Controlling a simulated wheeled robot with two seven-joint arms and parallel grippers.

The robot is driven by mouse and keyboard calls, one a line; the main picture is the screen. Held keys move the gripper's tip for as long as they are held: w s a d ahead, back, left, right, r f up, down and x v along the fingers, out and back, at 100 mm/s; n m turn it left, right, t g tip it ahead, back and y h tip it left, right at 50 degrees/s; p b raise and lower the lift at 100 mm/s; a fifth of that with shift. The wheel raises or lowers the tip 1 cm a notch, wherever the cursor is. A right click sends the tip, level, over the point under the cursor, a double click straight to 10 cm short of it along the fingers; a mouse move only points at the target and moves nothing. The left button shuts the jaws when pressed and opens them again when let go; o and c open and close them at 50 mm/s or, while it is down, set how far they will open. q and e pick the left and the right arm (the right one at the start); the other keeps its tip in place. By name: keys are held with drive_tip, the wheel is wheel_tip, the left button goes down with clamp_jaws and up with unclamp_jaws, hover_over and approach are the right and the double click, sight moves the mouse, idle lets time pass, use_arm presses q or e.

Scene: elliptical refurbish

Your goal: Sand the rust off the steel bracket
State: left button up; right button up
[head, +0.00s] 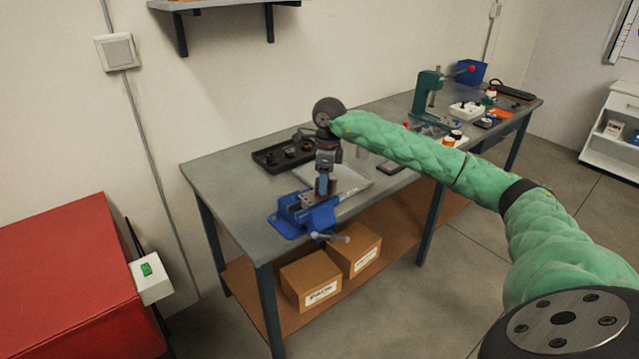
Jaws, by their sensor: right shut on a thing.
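The steel bracket (308,199) appears as a small grey and rust-brown piece in the jaws of the blue vise (288,217), at the front left corner of the workbench. My right gripper (324,180) points down right above the vise. It is shut on a small block whose shape is mostly hidden by the fingers; I cannot tell its type for sure. The block is at or very near the bracket, and contact is too small to tell. Most of the bracket is hidden by the gripper. My left gripper is not in view.
A black tray (272,158) with dark parts and a pale tray (352,184) lie on the workbench (222,173). A green press (420,100) and small items stand at its far end. Cardboard boxes (306,275) sit below. A red cabinet (60,270) is at left.

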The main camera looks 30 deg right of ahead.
sight(317, 187)
drive_tip(key=shift+d, duration=0.45)
drive_tip(key=shift+c, duration=0.4)
drive_tip(key=shift+s+a+f+b, duration=0.15)
drive_tip(key=shift+a+b, duration=0.05)
drive_tip(key=shift+a, duration=0.2)
drive_tip(key=shift+s+a+f+b, duration=0.15)
drive_tip(key=shift+a, duration=0.25)
drive_tip(key=shift+s+a, duration=0.2)
drive_tip(key=shift+a, duration=0.95)
drive_tip(key=shift+w+a+r+p, duration=0.1)
drive_tip(key=shift+w+r+p, duration=0.1)
drive_tip(key=shift+r, duration=0.4)
drive_tip(key=shift+w+r+p, duration=0.15)
drive_tip(key=shift+r, duration=0.45)
drive_tip(key=shift+s+d+r+p, duration=0.15)
drive_tip(key=shift+r+p, duration=0.15)
drive_tip(key=shift+r, duration=0.7)
drive_tip(key=shift+w+d+r+p, duration=0.15)
drive_tip(key=shift+r+p, duration=0.1)
drive_tip(key=shift+r, duration=0.7)
drive_tip(key=shift+s, duration=0.1)
